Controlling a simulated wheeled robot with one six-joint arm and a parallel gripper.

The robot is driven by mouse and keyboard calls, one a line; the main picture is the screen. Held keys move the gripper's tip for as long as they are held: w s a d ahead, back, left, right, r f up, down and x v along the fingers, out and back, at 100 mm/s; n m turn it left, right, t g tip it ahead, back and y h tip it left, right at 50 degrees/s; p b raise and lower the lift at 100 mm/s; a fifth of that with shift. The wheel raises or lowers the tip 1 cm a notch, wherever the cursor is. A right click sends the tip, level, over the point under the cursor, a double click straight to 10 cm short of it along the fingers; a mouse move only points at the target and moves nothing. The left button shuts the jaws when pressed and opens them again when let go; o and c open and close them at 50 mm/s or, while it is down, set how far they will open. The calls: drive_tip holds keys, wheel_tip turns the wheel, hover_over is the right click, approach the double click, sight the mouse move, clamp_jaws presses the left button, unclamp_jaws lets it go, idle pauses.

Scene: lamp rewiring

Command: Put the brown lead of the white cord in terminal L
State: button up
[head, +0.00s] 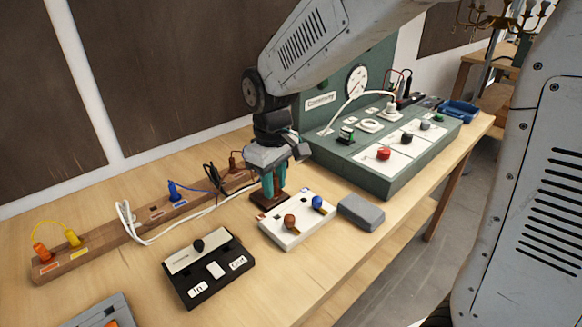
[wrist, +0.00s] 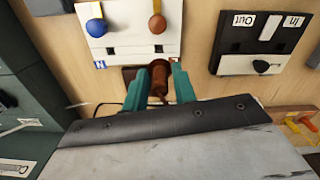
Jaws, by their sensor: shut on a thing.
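My gripper (head: 271,198) has teal fingers and points down behind the white terminal block (head: 297,239). In the wrist view, my gripper (wrist: 159,85) is shut on a brown cylindrical lead end (wrist: 157,80). The white terminal block (wrist: 130,28) has a brown knob (wrist: 157,23) and a blue knob (wrist: 96,27), each with a dark square opening on the gripper side. The held end lies near the brown-knob opening, apart from it in the picture; its height is unclear. I cannot read an L. The white cord (head: 180,227) runs behind toward my gripper; its join is hidden.
A black switch box (head: 207,270) stands left of the block, and a grey box (head: 361,212) right of it. A wooden strip (head: 105,250) holds orange, yellow and blue plugs. A green test console (head: 375,150) stands beyond. Some bare table lies in front.

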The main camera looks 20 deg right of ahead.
sight(276, 198)
drive_tip(key=shift+d+f+n, duration=0.1)
drive_tip(key=shift+f+n, duration=0.1)
drive_tip(key=shift+n, duration=0.2)
drive_tip(key=shift+f, duration=3.05)
drive_tip(key=shift+f, duration=0.55)
drive_tip(key=o, duration=1)
drive_tip(key=shift+r, duration=0.1)
